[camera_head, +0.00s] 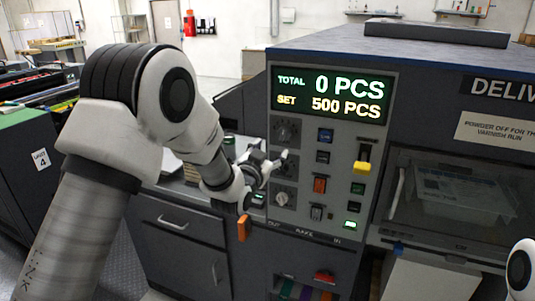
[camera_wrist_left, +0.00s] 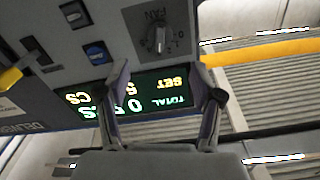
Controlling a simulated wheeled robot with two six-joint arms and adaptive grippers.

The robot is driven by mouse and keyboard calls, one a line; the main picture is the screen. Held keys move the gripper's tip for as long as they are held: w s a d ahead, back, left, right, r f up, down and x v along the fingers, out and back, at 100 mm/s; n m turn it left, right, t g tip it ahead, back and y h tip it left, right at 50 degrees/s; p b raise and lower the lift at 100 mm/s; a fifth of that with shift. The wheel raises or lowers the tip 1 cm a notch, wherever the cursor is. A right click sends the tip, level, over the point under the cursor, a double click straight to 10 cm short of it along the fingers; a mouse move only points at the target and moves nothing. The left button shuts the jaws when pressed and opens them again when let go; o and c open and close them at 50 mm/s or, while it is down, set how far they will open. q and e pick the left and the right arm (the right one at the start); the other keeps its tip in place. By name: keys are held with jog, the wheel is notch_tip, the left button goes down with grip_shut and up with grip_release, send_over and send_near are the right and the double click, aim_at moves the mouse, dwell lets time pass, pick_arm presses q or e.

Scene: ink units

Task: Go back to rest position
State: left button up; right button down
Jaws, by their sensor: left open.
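My left arm comes in from the left, and its gripper (camera_head: 266,168) is in front of the machine's control panel (camera_head: 345,205), near the knobs at its left side. The fingers are spread with nothing between them; in the left wrist view the open gripper (camera_wrist_left: 160,78) shows two separate fingertips over the panel. The lit display (camera_head: 330,94) reads TOTAL 0 PCS, SET 500 PCS, and appears upside down in the wrist view (camera_wrist_left: 145,98). I cannot tell whether a fingertip touches a knob. Only a piece of my right arm shows at the right edge; its gripper is out of view.
A yellow-handled lever (camera_head: 362,166) and several buttons sit on the panel. To its right is a delivery window (camera_head: 450,195). A drawer cabinet (camera_head: 180,225) stands below the left arm. A dark unit marked 4 (camera_head: 38,170) stands at the left. Floor shows between them.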

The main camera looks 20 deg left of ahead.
pick_arm(q)
jog(key=shift+s, duration=0.85)
jog(key=shift+f, duration=0.15)
